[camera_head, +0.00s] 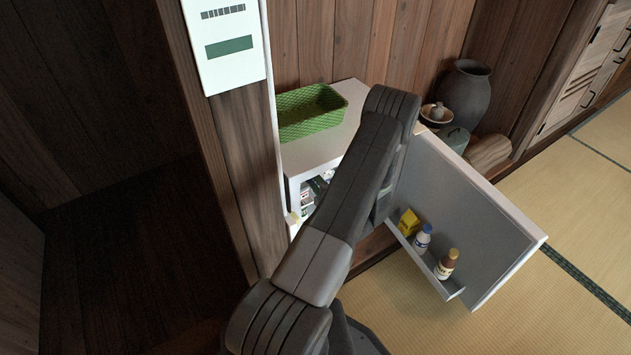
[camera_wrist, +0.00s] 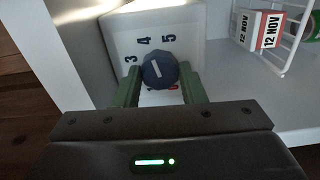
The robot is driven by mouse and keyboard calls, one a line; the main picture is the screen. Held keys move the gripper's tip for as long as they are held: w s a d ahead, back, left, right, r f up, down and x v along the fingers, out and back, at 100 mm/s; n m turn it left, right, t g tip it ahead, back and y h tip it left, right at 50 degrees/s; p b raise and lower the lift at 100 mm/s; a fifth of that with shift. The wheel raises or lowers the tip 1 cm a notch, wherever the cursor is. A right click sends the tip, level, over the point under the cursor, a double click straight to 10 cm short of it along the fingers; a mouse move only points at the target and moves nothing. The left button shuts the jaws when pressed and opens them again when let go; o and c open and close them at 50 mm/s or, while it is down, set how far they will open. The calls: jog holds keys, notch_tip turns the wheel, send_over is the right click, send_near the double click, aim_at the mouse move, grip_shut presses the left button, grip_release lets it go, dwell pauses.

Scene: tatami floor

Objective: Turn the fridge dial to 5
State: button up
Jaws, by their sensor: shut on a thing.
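The fridge dial (camera_wrist: 161,68) is a dark blue round knob on a white plate (camera_wrist: 113,33) in the wrist view. The plate carries the numbers 3, 4 and 5 along its upper side; a red mark and other figures below are partly covered. The white line on the knob points up and left, roughly toward 4. My gripper (camera_wrist: 161,77) is shut on the knob, one green finger on each side. In the head view the white fridge (camera_head: 312,160) stands open, and my arm hides the gripper and the dial.
The open fridge door (camera_head: 480,222) extends right, with a yellow carton (camera_head: 408,222) and two bottles on its shelf. A green basket (camera_head: 310,112) sits on the fridge. A box marked 12 NOV (camera_wrist: 262,30) stands right of the dial. A wooden post (camera_head: 240,180) stands close left.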

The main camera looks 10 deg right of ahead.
jog(key=shift+f+m+p, duration=0.1)
jog(key=shift+m+p, duration=0.55)
jog(key=shift+m, duration=2.95)
jog(key=o, duration=1)
jog(key=p+v, duration=0.2)
jog(key=v, duration=1.1)
jog(key=shift+s, duration=0.4)
jog(key=shift+d, duration=0.1)
